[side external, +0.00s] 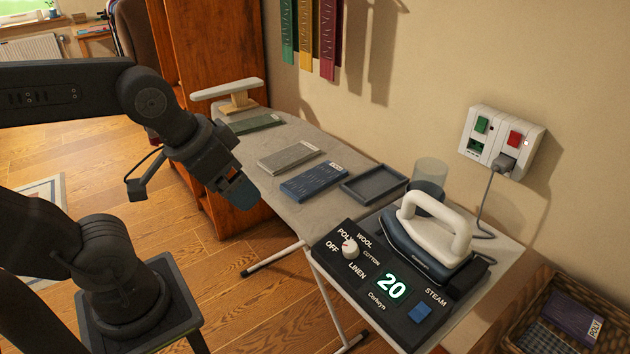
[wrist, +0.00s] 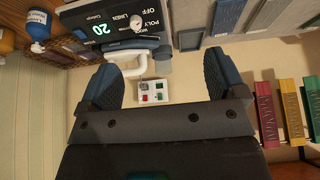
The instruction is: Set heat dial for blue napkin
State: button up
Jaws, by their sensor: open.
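The heat dial (side external: 350,248) is a small white knob with a red mark on a black control panel, ringed by OFF, POLY, WOOL, COTTON and LINEN. Its mark seems to point towards the upper left, near POLY; the exact setting is hard to tell. The display (side external: 391,288) reads 20. The dial also shows in the wrist view (wrist: 136,20). The blue napkin (side external: 315,182) lies folded on the ironing board with a small label. My gripper (side external: 240,190) is open and empty, left of the napkin and away from the dial; its fingers spread apart in the wrist view (wrist: 160,78).
A white-handled iron (side external: 432,238) rests behind the panel. A dark tray (side external: 374,184), a grey napkin (side external: 288,156) and a green one (side external: 258,124) lie on the board. A wall socket (side external: 504,138) holds the iron's plug.

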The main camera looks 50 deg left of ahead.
jog(key=shift+o, duration=0.8)
jog(key=n+g, duration=0.1)
jog(key=g, duration=0.5)
send_over(315, 178)
notch_tip(315, 178, down, 10)
notch_tip(315, 178, down, 14)
jog(key=shift+r, duration=0.15)
